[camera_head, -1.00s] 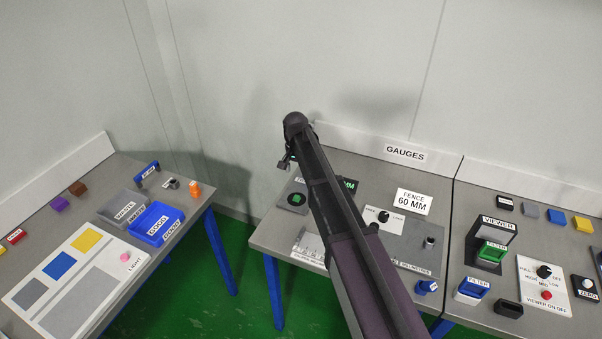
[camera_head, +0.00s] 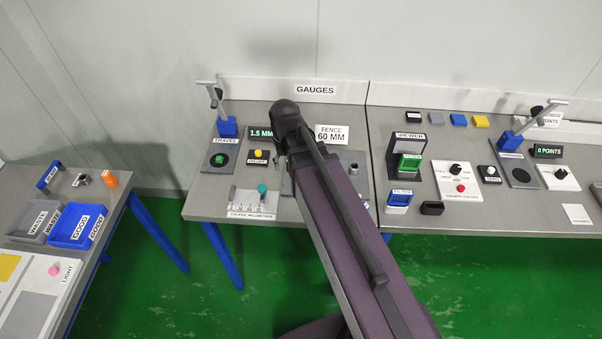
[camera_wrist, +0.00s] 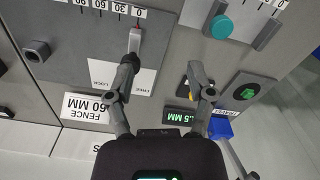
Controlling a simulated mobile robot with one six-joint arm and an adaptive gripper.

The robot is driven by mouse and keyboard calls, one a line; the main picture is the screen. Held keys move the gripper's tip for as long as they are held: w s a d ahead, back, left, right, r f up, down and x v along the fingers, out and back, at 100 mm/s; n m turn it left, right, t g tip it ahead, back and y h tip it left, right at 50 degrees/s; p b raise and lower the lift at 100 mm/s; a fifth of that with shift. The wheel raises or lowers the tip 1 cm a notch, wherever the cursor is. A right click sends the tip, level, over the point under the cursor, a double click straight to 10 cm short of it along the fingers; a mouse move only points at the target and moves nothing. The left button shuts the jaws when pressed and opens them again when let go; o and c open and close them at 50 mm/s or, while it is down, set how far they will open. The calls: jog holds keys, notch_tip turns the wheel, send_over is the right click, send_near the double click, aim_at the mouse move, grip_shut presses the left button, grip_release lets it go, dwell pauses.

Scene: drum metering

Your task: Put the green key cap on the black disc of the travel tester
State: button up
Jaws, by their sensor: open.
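The travel tester (camera_head: 208,166) stands at the left of the gauges table, with a blue block and a grey lever arm above its plate. A small green key cap (camera_head: 220,159) appears to lie on its black disc (camera_head: 228,155). In the wrist view the green cap (camera_wrist: 248,91) shows on the black disc (camera_wrist: 240,83), right of my fingers. My gripper (camera_wrist: 163,80) is open and empty above the gauges table, between the fence plate and the tester. In the head view my own arm hides most of the gripper.
The tester display (camera_head: 261,133) reads 1.5 MM. A yellow button (camera_head: 258,155) sits beside the tester. A teal cylinder (camera_head: 262,189) stands at the caliper scale. The fence sign (camera_head: 331,134) reads 60 MM. The viewer (camera_head: 408,157) holds a green filter on the right-hand table.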

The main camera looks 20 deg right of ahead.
jog(key=shift+n, duration=0.3)
jog(key=s+d, duration=0.2)
jog(key=s, duration=0.1)
jog(key=s+d, duration=0.1)
jog(key=s, duration=0.1)
